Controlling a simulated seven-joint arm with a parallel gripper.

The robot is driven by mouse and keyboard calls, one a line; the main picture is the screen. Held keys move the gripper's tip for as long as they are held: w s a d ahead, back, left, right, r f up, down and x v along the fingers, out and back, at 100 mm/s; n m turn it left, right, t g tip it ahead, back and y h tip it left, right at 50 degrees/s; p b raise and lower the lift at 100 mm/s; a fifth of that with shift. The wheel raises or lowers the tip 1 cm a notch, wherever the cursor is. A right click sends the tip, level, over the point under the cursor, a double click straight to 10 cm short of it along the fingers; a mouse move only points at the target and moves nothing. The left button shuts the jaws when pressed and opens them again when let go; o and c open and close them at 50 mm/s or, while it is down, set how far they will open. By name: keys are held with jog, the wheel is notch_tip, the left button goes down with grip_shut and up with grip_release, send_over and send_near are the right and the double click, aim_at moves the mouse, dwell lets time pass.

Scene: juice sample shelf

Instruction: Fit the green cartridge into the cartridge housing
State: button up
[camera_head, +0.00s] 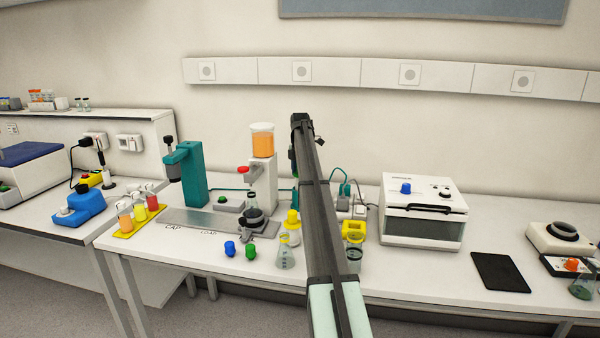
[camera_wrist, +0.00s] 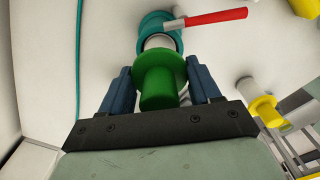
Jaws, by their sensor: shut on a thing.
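The green cartridge (camera_wrist: 158,88) is between the two blue-grey fingers of my gripper (camera_wrist: 159,76) in the wrist view; the gripper is shut on it. It has a wide flange. Just beyond it is a teal ring-shaped part (camera_wrist: 150,22), seemingly the cartridge housing, with a red lever (camera_wrist: 215,17) pointing right. A pale round piece shows between flange and ring. The cartridge lines up roughly with the ring, but I cannot tell whether it is inside it. In the head view my arm hides the housing and most of the gripper.
A yellow flanged piece (camera_wrist: 262,108) lies to the right in the wrist view. In the head view, a teal press (camera_head: 192,175), a juice dispenser (camera_head: 262,185) and a flask (camera_head: 285,254) stand left of my arm. A white box device (camera_head: 422,212) stands right.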

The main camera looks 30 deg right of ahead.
jog(key=shift+f, duration=2.3)
dwell(0.9)
jog(key=shift+r, duration=0.1)
jog(key=shift+r, duration=3.35)
jog(key=o, duration=1.2)
notch_tip(320, 180, up, 14)
